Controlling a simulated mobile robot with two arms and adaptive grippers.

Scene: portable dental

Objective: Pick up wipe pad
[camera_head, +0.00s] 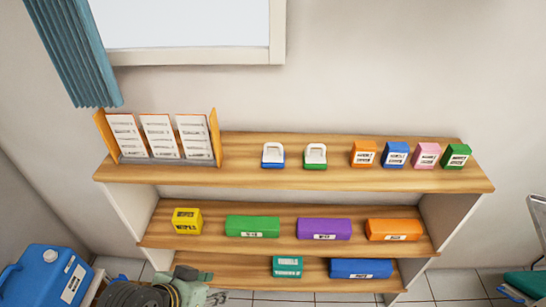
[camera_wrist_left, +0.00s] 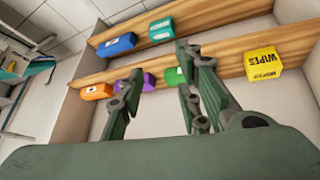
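A yellow box labelled WIPES (camera_head: 187,221) stands at the left end of the middle shelf. It also shows in the left wrist view (camera_wrist_left: 263,64), at the right, outside the space between the fingers. My left gripper (camera_head: 208,286) is at the bottom of the head view, below and in front of the yellow box and apart from it. In the left wrist view its two fingers (camera_wrist_left: 160,65) are spread with nothing held between them. My right gripper is not in view.
The middle shelf (camera_head: 275,245) also holds green, purple and orange boxes. Teal (camera_head: 287,267) and blue (camera_head: 361,268) boxes stand on the lowest shelf. The top shelf (camera_head: 255,180) carries a paper rack (camera_head: 160,138) and small boxes. A blue canister (camera_head: 45,275) stands at lower left.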

